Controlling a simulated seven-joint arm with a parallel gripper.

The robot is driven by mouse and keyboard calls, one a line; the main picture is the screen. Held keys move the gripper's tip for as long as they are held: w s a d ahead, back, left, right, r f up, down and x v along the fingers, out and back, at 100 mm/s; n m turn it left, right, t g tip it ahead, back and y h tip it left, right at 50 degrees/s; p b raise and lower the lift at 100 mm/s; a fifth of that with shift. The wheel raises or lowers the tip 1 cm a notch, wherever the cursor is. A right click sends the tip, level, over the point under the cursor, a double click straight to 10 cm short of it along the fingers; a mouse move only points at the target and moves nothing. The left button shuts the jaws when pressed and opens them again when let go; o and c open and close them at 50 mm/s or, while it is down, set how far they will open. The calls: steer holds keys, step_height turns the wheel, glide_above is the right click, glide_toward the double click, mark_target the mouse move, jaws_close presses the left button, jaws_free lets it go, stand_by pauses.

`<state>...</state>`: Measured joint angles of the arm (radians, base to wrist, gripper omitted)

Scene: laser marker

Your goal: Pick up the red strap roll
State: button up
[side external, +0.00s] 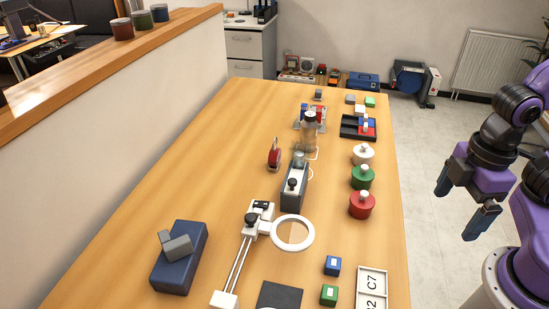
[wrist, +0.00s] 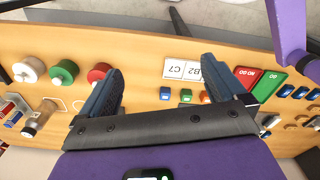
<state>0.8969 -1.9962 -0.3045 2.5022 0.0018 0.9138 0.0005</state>
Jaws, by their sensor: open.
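The red strap roll (side external: 361,206), a round red piece with a white knob-like core, sits near the right edge of the wooden table in the side view. It is the nearest of a row with a green roll (side external: 362,178) and a white roll (side external: 363,154). In the wrist view the red roll (wrist: 98,73) appears just beyond the left finger, which seems to cover its lower edge. My gripper (side external: 462,202) is open and empty, off the table's right side, well apart from the roll. Its two fingers also show in the wrist view (wrist: 162,66).
A black tray (side external: 346,133) with blue and red pieces lies behind the rolls. A white label board (side external: 371,286) and small blue (side external: 332,265) and green (side external: 328,295) blocks lie nearer. A ring stand (side external: 293,233) and a small upright red item (side external: 274,154) stand left.

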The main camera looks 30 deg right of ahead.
steer(key=c, duration=0.8)
steer(key=shift+o, duration=0.2)
steer(key=w+a+f+n+t+h, duration=0.1)
steer(key=w+a+n+h, duration=0.1)
steer(key=w+a, duration=0.35)
steer(key=w+a+n+t+h, duration=0.1)
steer(key=w+a+n+h, duration=0.15)
steer(key=w, duration=0.65)
steer(key=w+a+f+n+t+h, duration=0.1)
steer(key=w+a+n+t+h, duration=0.2)
steer(key=w, duration=0.4)
steer(key=n+t+h, duration=0.3)
steer(key=n+t, duration=0.1)
steer(key=n, duration=0.2)
glide_toward(273, 153)
steer(key=x, duration=0.6)
steer(key=shift+w+a, duration=0.1)
steer(key=shift+w, duration=0.1)
steer(key=shift+x, duration=2.6)
